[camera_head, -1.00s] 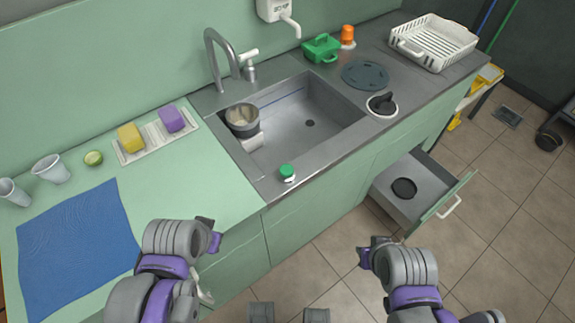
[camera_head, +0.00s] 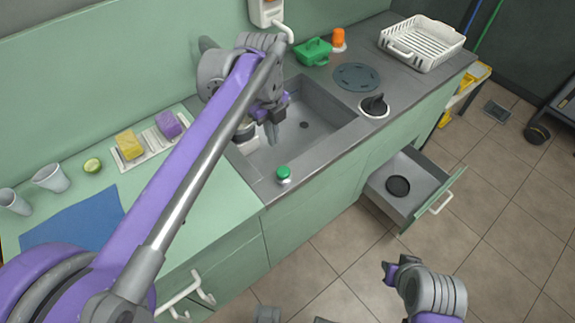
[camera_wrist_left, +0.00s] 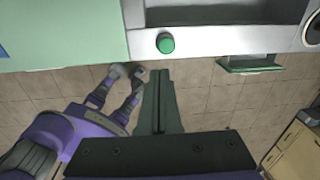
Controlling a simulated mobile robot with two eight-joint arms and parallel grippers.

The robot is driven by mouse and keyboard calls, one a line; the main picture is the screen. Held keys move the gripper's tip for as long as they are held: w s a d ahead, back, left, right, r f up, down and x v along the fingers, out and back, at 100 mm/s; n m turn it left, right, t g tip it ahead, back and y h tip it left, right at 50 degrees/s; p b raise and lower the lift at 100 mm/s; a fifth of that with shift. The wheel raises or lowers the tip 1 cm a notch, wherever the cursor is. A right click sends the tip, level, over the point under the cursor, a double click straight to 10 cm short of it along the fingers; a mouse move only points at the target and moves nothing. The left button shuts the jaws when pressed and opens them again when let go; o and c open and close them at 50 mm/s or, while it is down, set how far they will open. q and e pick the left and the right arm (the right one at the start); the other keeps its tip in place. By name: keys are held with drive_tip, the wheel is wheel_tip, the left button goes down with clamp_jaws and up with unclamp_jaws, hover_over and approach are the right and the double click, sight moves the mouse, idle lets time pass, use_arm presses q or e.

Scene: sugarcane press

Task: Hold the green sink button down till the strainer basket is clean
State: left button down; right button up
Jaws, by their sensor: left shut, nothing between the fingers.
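The green sink button (camera_head: 283,172) sits on the front rim of the steel sink, and it also shows in the left wrist view (camera_wrist_left: 166,43).
A green box (camera_head: 314,51), an orange-topped item (camera_head: 338,39) and a white rack (camera_head: 421,44) are at the back. An open drawer (camera_head: 428,176) juts out below. Sponges (camera_head: 130,145) and cups (camera_head: 51,178) are left.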

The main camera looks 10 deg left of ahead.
sight(280, 173)
use_arm(q)
drive_tip(key=shift+w+d+r, duration=0.1)
drive_tip(key=shift+w+d, duration=0.05)
drive_tip(key=f, duration=0.4)
drive_tip(key=f+b, duration=0.1)
drive_tip(key=f, duration=0.9)
drive_tip(key=shift+w+d, duration=0.3)
